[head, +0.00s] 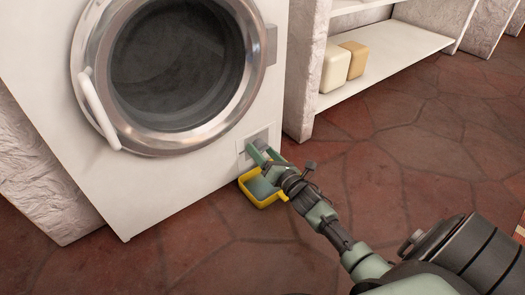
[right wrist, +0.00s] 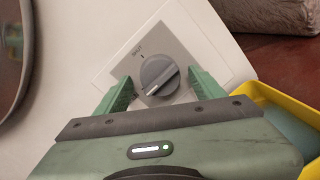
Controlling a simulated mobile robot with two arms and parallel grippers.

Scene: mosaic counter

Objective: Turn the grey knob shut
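The grey knob (right wrist: 160,72) sits on a grey square plate (right wrist: 181,47) on the front of a white washing machine (head: 190,175). In the right wrist view its pale pointer mark is toward the lower left, while the small dark lettering and tick on the plate are above the knob, so they do not line up. My right gripper (head: 264,154) is at the plate low on the machine's front. In the right wrist view its two green fingers (right wrist: 160,80) are apart, one on each side of the knob; contact is unclear. My left gripper is not in view.
A yellow-rimmed tray (head: 283,196) with a blue-grey inside is just below my right gripper, close to the machine. The round door (head: 135,137) has a white handle (head: 99,110). A white shelf (head: 400,50) with two blocks stands right. Red stone floor is open in front.

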